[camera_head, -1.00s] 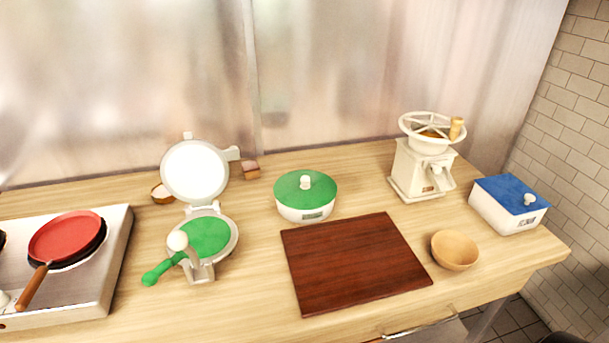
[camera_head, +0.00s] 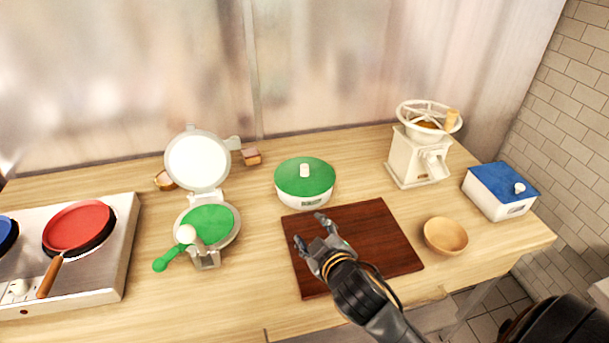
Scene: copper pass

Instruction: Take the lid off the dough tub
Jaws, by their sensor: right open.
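A round white tub (camera_head: 304,201) with a green lid (camera_head: 304,176) and a white knob stands behind the cutting board, its lid on. A white rectangular tub (camera_head: 498,206) with a blue lid (camera_head: 503,182) and a white knob stands at the right, also lidded. Both labels are too small to read, so I cannot tell which is the dough tub. My right gripper (camera_head: 310,230) is open and empty above the board, in front of the green-lidded tub and apart from it. My left gripper is not in view.
The dark red cutting board (camera_head: 385,240) lies mid-counter. A wooden bowl (camera_head: 446,236) and a grinder (camera_head: 418,160) stand to its right. An open press with a green plate (camera_head: 208,224) and a stove with a red pan (camera_head: 78,226) are at left.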

